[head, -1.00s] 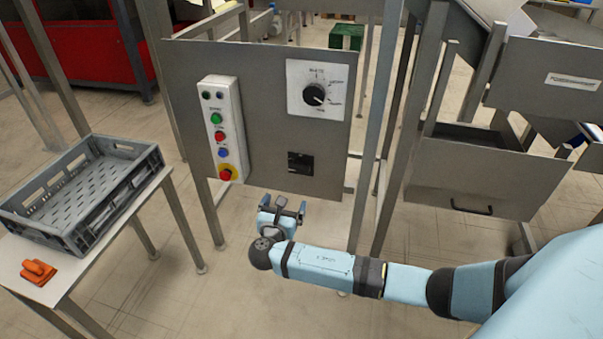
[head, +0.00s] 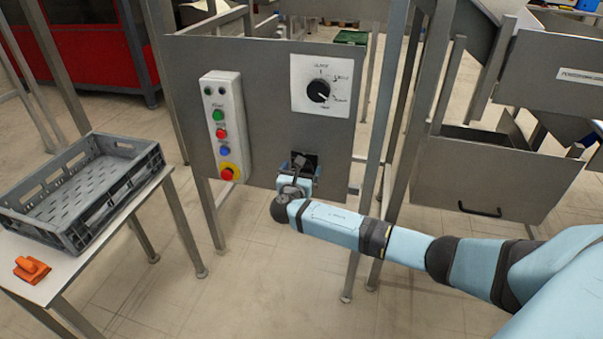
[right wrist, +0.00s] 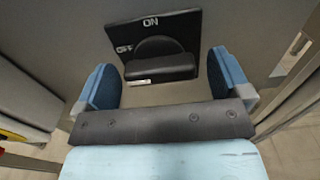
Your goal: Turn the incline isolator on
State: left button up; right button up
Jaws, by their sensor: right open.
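The incline isolator is a small black switch (head: 309,160) low on the grey panel, under the white dial plate. In the right wrist view its black plate (right wrist: 187,32) carries the words ON at the top and OFF at the left. Its black handle (right wrist: 160,68) lies roughly across, with a small white label at its left end. My right gripper (head: 299,164) is in front of the switch and hides part of it in the head view. Its blue fingers (right wrist: 163,85) are open, one on each side of the handle, and appear apart from it. My left gripper is not in view.
A white control box (head: 222,128) with several coloured buttons is on the panel's left. The white dial plate (head: 336,70) with a black knob is above. A grey crate (head: 50,225) and an orange object (head: 31,269) are on the left table. Metal posts stand right of the panel.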

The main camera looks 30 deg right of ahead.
jog(key=shift+w+d, duration=0.1)
jog(key=c, duration=0.9)
jog(key=shift+c, duration=0.2)
